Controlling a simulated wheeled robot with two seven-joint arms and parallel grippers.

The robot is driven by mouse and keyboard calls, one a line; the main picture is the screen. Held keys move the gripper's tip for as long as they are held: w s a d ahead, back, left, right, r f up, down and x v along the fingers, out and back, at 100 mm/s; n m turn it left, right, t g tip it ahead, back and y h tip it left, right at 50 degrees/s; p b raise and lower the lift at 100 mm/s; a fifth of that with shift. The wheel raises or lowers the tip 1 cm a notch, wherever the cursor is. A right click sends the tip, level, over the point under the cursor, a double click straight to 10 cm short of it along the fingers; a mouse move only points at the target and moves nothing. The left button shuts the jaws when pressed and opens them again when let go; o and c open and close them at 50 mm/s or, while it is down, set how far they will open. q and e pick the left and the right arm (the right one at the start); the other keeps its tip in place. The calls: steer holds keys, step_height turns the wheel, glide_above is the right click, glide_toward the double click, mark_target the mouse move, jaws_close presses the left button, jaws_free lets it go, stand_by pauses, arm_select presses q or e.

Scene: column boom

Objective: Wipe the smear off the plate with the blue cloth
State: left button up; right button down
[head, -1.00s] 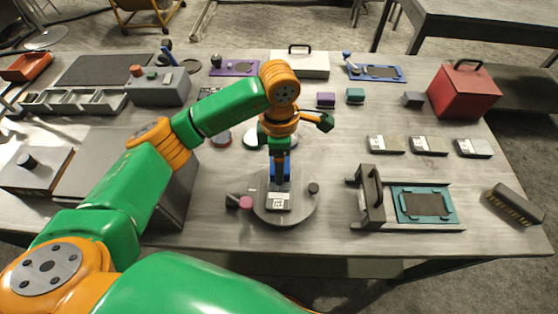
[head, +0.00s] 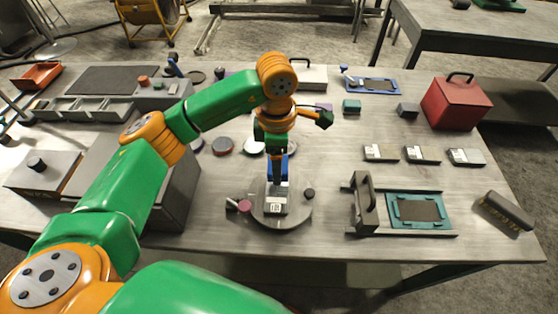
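My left gripper (head: 277,184) points down over a round grey disc (head: 296,214) near the front middle of the table. A small grey block with a white label (head: 275,206) is on the disc, right at the fingertips. I cannot tell whether the fingers are closed on it. A blue part (head: 284,167) shows beside the fingers; I cannot tell whether it is cloth or part of the gripper. No smear can be made out, and I cannot tell for sure which item is the plate. My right gripper is not in view.
A teal-framed panel (head: 419,210) with a dark handle lies right of the disc. Labelled blocks (head: 421,155) and a red case (head: 456,102) are farther right. A dark block (head: 503,213) is near the right edge. Grey boxes (head: 42,174) stand left. The front strip is clear.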

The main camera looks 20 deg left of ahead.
arm_select(q)
steer(key=r+p, duration=0.2)
steer(key=r, duration=0.1)
steer(key=shift+w+a+r, duration=0.1)
steer(key=shift+w, duration=0.25)
steer(key=shift+s+r, duration=0.2)
steer(key=shift+r, duration=0.2)
steer(key=shift+w+f, duration=0.1)
